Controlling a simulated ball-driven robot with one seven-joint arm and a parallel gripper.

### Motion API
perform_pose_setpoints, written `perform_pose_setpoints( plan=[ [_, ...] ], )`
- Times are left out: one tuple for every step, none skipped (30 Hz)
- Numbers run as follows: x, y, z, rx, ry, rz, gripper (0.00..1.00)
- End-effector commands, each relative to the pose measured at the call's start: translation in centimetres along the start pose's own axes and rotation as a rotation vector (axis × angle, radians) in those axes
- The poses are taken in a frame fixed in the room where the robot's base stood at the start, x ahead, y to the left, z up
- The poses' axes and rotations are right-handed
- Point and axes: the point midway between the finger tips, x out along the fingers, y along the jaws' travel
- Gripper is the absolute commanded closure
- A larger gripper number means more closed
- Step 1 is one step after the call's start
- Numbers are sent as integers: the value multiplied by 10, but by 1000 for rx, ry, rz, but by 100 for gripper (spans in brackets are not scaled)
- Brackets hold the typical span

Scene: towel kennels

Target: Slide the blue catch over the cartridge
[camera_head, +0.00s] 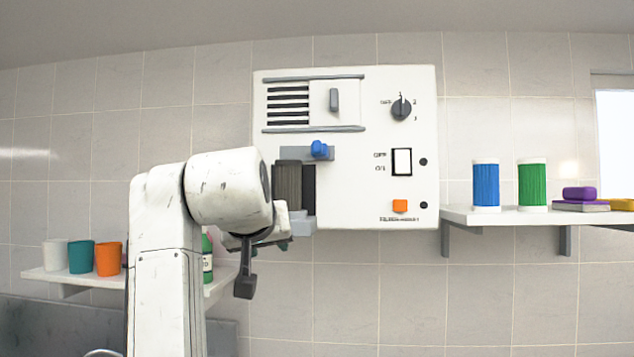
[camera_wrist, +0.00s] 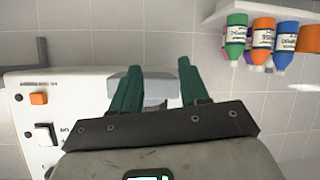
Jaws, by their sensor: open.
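The blue catch (camera_head: 319,149) is a small knob on a grey strip, above the slot in the white wall panel (camera_head: 360,200). A ribbed grey-brown cartridge (camera_head: 288,184) stands upright below the strip, with a dark gap to its right. The catch looks up and to the right of the cartridge; I cannot tell whether it overlaps it. My gripper (camera_wrist: 160,70) is open, its green fingers apart with nothing clearly held. In the head view my gripper is low beside the panel, mostly hidden behind my arm. A pale grey block (camera_wrist: 155,88) shows between and beyond the fingers.
The panel also carries a vent with a sliding cover (camera_head: 334,99), a dial (camera_head: 401,110), a rocker switch (camera_head: 402,162) and an orange button (camera_head: 400,206). A right shelf (camera_head: 470,216) holds blue and green cylinders. A left shelf (camera_head: 72,275) holds cups and bottles.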

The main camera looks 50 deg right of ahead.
Motion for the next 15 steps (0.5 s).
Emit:
perform_pose_setpoints(
  plan=[
    [-17,10,-24,30,14,7,55],
    [-26,15,-36,46,19,15,55],
    [-38,24,-51,67,27,24,55],
    [-48,30,-63,84,34,30,55],
    [-58,37,-74,100,39,37,55],
    [-72,47,-88,123,45,46,55],
    [-81,54,-98,138,49,51,55],
    [-90,62,-107,154,53,57,55],
    [-101,70,-118,172,56,64,55],
    [-109,77,-125,185,59,67,55],
    [-116,82,-131,195,61,72,55],
    [-125,89,-137,208,64,75,55],
    [-130,94,-141,216,65,79,55],
    [-134,98,-145,223,66,81,55],
    [-139,101,-148,230,67,83,55]
  ],
)
